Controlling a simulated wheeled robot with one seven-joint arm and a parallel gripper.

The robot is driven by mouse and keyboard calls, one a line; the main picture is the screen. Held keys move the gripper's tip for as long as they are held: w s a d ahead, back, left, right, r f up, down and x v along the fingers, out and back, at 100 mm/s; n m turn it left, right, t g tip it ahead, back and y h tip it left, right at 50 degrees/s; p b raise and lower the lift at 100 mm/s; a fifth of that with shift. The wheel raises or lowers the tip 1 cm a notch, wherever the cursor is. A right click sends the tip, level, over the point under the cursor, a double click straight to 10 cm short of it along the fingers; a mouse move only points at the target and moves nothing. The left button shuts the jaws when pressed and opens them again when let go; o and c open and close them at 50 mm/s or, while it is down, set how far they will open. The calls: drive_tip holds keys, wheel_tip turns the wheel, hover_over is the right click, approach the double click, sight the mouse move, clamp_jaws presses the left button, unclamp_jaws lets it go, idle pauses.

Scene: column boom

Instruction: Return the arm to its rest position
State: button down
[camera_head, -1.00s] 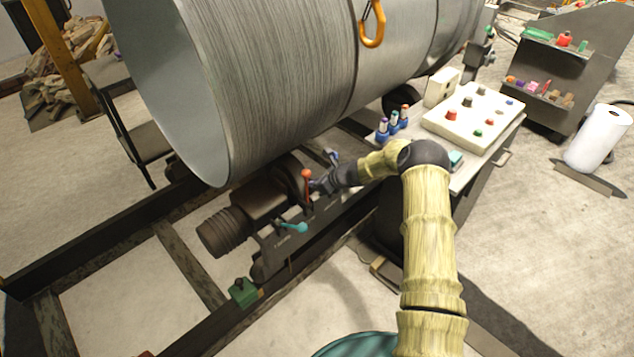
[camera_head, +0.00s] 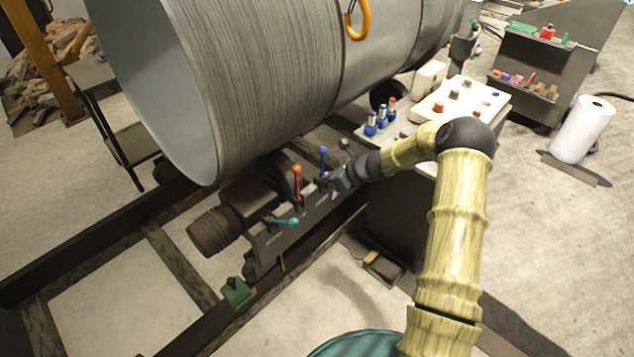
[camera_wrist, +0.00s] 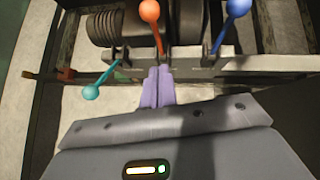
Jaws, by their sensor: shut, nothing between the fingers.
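My gripper (camera_head: 334,180) is at the end of my yellow-sleeved arm, beside the lever bank under the big metal cylinder (camera_head: 270,75). In the wrist view its purple fingers (camera_wrist: 158,88) are together with nothing between them. An orange-red lever (camera_head: 297,180) and a blue lever (camera_head: 323,160) stand near the gripper, and a teal lever (camera_head: 288,221) lies lower to the left. In the wrist view the orange lever (camera_wrist: 150,14) is just beyond the fingertips, the blue lever (camera_wrist: 237,10) is to the right and the teal lever (camera_wrist: 93,91) to the left.
A control panel (camera_head: 470,112) with coloured knobs stands right of the levers, with several small bottles (camera_head: 381,118) at its left. A white roll (camera_head: 583,130) stands at the right. An orange hook (camera_head: 360,22) hangs before the cylinder.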

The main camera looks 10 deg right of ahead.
drive_tip(key=shift+v, duration=1.3)
drive_tip(key=shift+w, duration=0.15)
drive_tip(key=s+r+n+g+h+p, duration=0.1)
drive_tip(key=s+r+n+h, duration=0.1)
drive_tip(key=s+r+n, duration=0.4)
drive_tip(key=s+r+n+g+h+p, duration=0.1)
drive_tip(key=s+r+n+h+p, duration=0.1)
drive_tip(key=s+r+n, duration=0.4)
drive_tip(key=s+r+n+g+h+p, duration=0.1)
drive_tip(key=s+r+n+h, duration=0.2)
drive_tip(key=s+r+n, duration=0.4)
drive_tip(key=s+n, duration=0.7)
drive_tip(key=s, duration=0.7)
drive_tip(key=shift+s+g, duration=0.25)
drive_tip(key=shift+g, duration=0.15)
drive_tip(key=shift+s, duration=0.1)
